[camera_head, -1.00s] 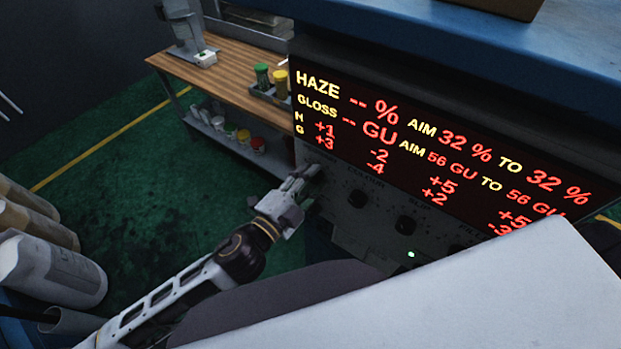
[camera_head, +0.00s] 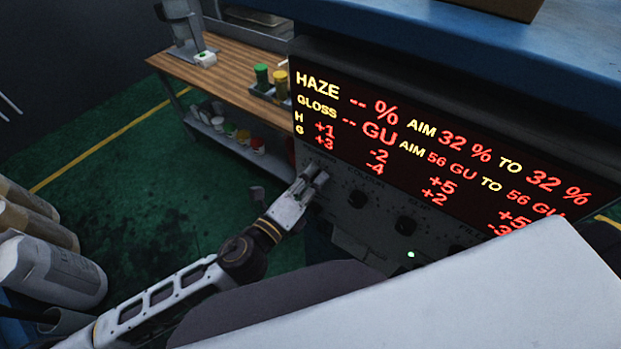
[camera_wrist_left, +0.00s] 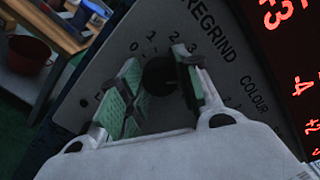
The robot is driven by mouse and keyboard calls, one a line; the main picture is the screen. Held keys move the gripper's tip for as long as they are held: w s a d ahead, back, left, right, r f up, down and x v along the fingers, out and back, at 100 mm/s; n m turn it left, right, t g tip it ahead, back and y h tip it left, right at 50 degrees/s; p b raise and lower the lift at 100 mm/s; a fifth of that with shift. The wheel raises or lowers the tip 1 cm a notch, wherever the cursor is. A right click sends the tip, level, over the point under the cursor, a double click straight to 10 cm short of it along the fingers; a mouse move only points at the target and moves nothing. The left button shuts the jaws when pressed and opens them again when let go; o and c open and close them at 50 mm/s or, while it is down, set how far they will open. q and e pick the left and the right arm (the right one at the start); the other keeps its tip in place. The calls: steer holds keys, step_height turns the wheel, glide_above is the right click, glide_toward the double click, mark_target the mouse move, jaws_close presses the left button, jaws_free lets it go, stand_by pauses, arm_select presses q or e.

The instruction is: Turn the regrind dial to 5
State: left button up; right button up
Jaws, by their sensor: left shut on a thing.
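The regrind dial (camera_wrist_left: 158,76) is a dark round knob on the grey control panel (camera_wrist_left: 110,45), with printed numbers around its upper side and the word REGRIND beside it in the left wrist view. My left gripper (camera_wrist_left: 160,85) has its green-padded fingers on either side of the dial, shut on it. In the head view my left gripper (camera_head: 312,176) is at the panel's left end and hides the dial. The dial's pointer is too dark to read. My right gripper is not in view.
More dark dials (camera_head: 405,225) sit to the right along the panel, below a lit red and yellow display (camera_head: 430,150). A wooden bench (camera_head: 225,75) with small jars stands behind. A large white surface (camera_head: 430,300) fills the lower right.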

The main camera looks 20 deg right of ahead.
arm_select(q)
steer(key=m, duration=0.4)
steer(key=shift+f, duration=0.1)
stand_by(0.3)
steer(key=o, duration=1)
steer(key=shift+s, duration=0.1)
steer(key=shift+f+v, duration=0.15)
steer(key=shift+v, duration=2.75)
steer(key=shift+f+v, duration=0.1)
steer(key=shift+v, duration=2.8)
steer(key=shift+r, duration=0.15)
